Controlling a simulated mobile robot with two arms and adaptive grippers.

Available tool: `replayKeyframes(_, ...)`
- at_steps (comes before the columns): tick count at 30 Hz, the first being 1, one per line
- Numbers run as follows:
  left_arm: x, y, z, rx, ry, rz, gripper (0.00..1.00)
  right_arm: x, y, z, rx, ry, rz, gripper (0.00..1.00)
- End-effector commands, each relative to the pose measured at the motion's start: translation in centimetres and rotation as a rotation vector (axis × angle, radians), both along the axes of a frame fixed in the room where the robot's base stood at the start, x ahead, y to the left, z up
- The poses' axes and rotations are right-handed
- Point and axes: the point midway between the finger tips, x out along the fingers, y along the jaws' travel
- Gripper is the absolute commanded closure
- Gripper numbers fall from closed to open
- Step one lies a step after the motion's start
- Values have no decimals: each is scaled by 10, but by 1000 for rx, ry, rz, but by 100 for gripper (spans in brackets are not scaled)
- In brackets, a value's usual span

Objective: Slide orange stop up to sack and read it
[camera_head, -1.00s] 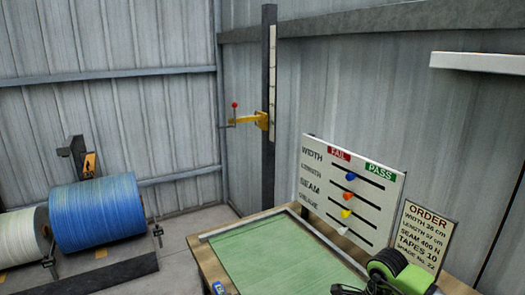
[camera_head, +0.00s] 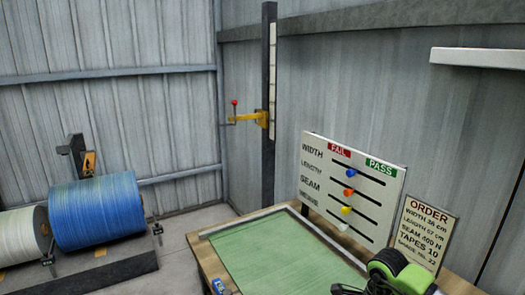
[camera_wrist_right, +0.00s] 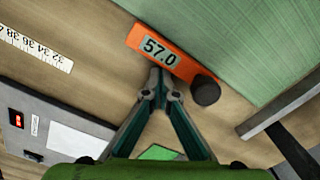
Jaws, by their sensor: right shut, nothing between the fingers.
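The orange stop (camera_wrist_right: 147,38) shows in the right wrist view with a grey display reading 57.0 and a black round knob (camera_wrist_right: 205,90) at its right end. Its upper long side lies along the edge of the green woven sack (camera_wrist_right: 230,40) and appears to touch it. My right gripper (camera_wrist_right: 159,79) is shut and empty, its tips just below the stop's display. Whether they touch the stop is unclear. In the head view the green sack (camera_head: 270,250) lies on the table, and the stop cannot be made out. My left gripper is not in view.
A printed scale (camera_wrist_right: 35,48) lies on the wooden table in the right wrist view, above a grey device with a red display (camera_wrist_right: 17,119). A board with coloured sliders (camera_head: 352,188) and an order sign (camera_head: 423,232) stand behind the table. A blue spool (camera_head: 97,211) stands at left.

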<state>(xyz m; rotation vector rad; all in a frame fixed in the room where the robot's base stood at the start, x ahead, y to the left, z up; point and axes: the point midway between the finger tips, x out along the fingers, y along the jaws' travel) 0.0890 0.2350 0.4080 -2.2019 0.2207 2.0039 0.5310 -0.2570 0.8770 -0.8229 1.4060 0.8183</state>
Motion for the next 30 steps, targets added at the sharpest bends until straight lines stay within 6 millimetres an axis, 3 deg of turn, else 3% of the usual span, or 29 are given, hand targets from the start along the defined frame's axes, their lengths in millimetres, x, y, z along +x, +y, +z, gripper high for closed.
replayKeyframes(20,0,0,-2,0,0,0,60,-2,2,-6,0,10,2,100)
replayKeyframes(30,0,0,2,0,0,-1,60,-16,-7,-7,-3,17,2,100)
